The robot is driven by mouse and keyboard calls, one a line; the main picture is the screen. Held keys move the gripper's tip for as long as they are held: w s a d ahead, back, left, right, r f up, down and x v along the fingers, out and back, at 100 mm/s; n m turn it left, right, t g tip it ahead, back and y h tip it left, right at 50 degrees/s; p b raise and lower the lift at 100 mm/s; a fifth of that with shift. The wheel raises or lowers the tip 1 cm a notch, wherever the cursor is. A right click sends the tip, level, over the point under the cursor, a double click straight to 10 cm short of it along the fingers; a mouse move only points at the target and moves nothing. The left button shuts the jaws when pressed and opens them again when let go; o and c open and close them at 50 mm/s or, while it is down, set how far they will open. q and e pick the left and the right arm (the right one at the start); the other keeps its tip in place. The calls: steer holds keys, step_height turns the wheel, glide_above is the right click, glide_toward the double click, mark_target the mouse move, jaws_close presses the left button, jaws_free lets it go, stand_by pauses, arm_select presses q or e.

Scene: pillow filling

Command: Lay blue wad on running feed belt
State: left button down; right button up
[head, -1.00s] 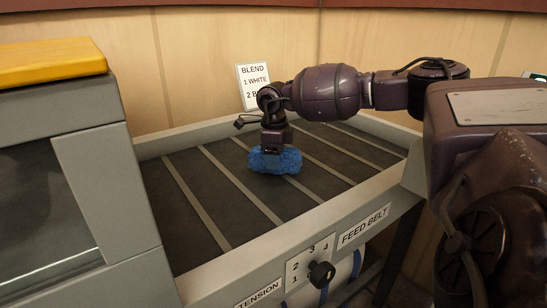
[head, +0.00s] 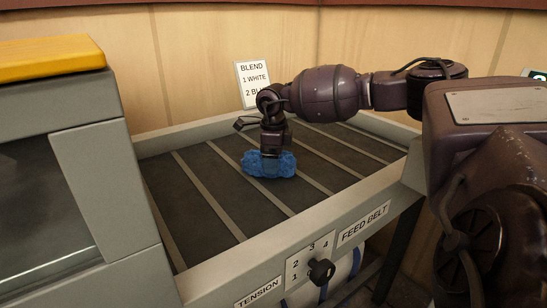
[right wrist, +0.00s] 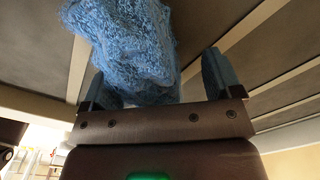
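The fuzzy blue wad (head: 269,165) rests on the dark slatted feed belt (head: 205,178), near its middle, in the head view. My right gripper (head: 270,153) is directly above it, pointing down. In the right wrist view the wad (right wrist: 130,45) lies by the left finger, and a gap shows between it and the right finger. The fingers of the right gripper (right wrist: 155,85) are spread, not clamped on the wad. My left gripper is not in view.
A grey machine housing (head: 85,190) with a yellow top stands at the left end of the belt. A pale side rail (head: 225,270) carries a tension knob (head: 321,271). A "BLEND" sign (head: 254,84) stands behind the belt by the wooden wall.

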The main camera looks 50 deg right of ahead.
step_height(320, 180, up, 13)
steer(key=p, duration=0.2)
stand_by(0.5)
stand_by(5.6)
